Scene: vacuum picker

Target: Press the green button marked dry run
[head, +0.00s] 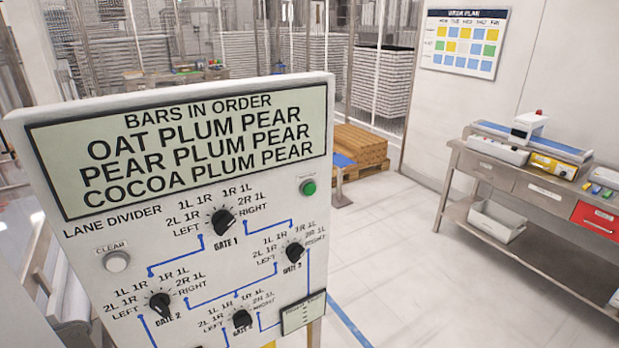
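The green button (309,188) sits on the upper right of a white lane divider panel (75,232), under a small label too small to read. The panel's display (185,145) reads "BARS IN ORDER", then "OAT PLUM PEAR", "PEAR PLUM PEAR" and "COCOA PLUM PEAR". A grey button (117,261) marked CLEAR is on the panel's left. Black knobs for gate 1 (222,222), gate 2 (160,304) and gate 3 (295,253) are joined by blue lines, with another knob (242,319) below. Neither of my grippers is in the head view.
A wooden pallet stack (358,150) is behind the panel. The floor between panel and bench is clear.

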